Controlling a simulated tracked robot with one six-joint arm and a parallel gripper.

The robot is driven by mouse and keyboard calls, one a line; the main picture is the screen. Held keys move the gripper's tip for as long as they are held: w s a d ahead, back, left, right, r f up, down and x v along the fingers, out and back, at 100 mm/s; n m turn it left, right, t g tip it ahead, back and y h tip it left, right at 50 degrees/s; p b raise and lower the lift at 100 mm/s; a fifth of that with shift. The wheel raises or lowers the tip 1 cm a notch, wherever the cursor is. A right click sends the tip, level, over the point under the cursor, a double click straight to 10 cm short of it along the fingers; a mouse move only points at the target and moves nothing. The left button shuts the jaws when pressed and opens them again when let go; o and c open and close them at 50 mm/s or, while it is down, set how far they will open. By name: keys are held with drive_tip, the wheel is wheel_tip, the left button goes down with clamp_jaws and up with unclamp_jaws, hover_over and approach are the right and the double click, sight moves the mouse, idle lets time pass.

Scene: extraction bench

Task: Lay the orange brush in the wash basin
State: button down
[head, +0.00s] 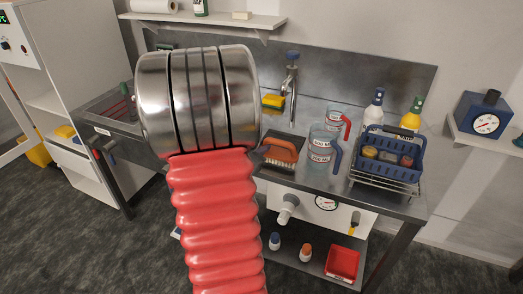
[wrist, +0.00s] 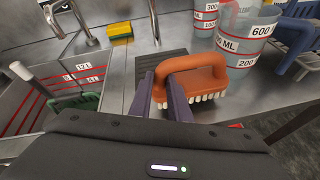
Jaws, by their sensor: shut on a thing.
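The orange brush (head: 280,151) with pale bristles is at the dark ribbed mat on the steel bench, right of the tap. In the wrist view, my gripper (wrist: 160,80) is shut on the handle of the brush (wrist: 205,82), bristles facing down. I cannot tell whether the bristles touch the mat. In the head view my gripper is mostly hidden. The wash basin (wrist: 78,76), with red level lines and litre labels, is to the left, sunk in the bench; a green item lies in it. In the head view the basin (head: 104,103) is partly hidden.
The tap (head: 291,80) and a yellow sponge (head: 271,101) stand behind the mat. Clear measuring jugs (head: 321,148) stand close right of the brush. Farther right are a blue basket (head: 386,160) and bottles. Bare steel (wrist: 118,80) lies between basin and mat.

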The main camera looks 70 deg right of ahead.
drive_tip(key=shift+f, duration=0.95)
drive_tip(key=c, duration=1.7)
unclamp_jaws()
drive_tip(key=shift+f, duration=0.1)
drive_tip(key=shift+o, duration=0.2)
drive_tip(key=v, duration=1.2)
